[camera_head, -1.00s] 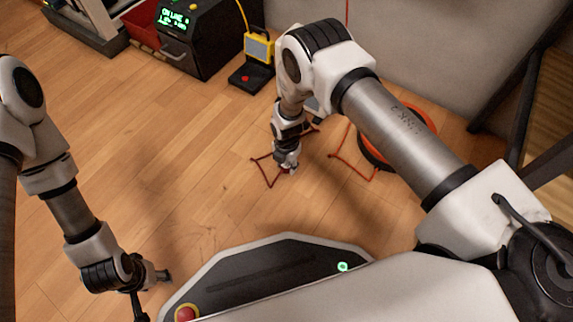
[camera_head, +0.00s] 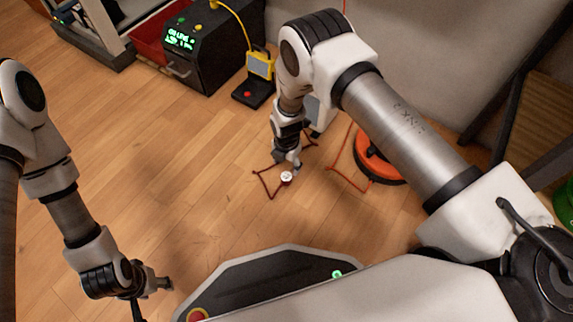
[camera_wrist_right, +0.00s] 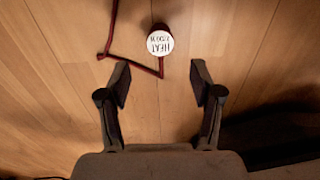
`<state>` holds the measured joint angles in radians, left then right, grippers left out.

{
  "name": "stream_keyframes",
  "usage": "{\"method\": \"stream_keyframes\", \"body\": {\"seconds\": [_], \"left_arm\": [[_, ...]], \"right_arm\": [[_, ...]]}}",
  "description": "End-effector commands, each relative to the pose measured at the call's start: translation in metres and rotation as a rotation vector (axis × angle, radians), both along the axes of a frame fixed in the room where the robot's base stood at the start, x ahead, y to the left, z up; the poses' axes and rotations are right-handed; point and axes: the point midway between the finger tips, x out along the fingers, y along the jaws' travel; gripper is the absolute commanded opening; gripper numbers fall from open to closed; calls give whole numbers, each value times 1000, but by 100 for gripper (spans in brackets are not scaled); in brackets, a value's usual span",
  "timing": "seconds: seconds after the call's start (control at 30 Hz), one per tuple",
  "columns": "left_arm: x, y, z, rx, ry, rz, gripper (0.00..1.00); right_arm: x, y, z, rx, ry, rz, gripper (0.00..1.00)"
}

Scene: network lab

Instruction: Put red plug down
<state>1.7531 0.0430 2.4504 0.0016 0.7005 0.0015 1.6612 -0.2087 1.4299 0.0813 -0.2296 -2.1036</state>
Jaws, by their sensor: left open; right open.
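The red plug (camera_head: 286,177) lies on the wooden floor, its white round face up. In the right wrist view the plug (camera_wrist_right: 160,43) shows lettering that seems to read "HEAT" upside down, and its dark red cord runs off to the left. My right gripper (camera_head: 290,162) is just behind the plug in the head view. In the wrist view my right gripper (camera_wrist_right: 160,82) is open and empty, with the plug beyond its fingertips and apart from them. My left gripper (camera_head: 165,284) is open and empty at the lower left, far from the plug.
An orange reel (camera_head: 378,165) stands by the wall, with red cord near it. A black box with a green display (camera_head: 180,40), a yellow device (camera_head: 260,66) and a red bin (camera_head: 150,40) are at the back. The floor left of the plug is clear.

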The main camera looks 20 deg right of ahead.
Motion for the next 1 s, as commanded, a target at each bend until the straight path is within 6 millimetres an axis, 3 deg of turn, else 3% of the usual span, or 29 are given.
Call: {"method": "stream_keyframes", "body": {"seconds": [0.03,0.1,0.37,0.47,0.57,0.73,0.9,1.0], "left_arm": [[-1,0,16,0,2,-2,54],[-1,0,20,0,3,-4,54],[-1,-1,18,0,4,-5,54],[-1,-1,18,0,3,-5,54],[-1,-1,18,0,3,-5,54],[-1,-1,18,0,3,-5,54],[-1,-1,18,0,3,-5,54],[-1,-1,18,0,3,-5,54]], "right_arm": [[0,0,19,0,0,1,65],[0,0,26,0,0,2,65],[-2,-1,26,-1,2,-10,65],[-17,-12,23,-7,4,-131,65],[-55,-37,18,-18,4,-440,65],[-154,-80,31,-26,-5,-1230,65],[-238,-96,68,-9,-1,-1939,65],[-263,-98,85,0,7,-2177,65]]}}
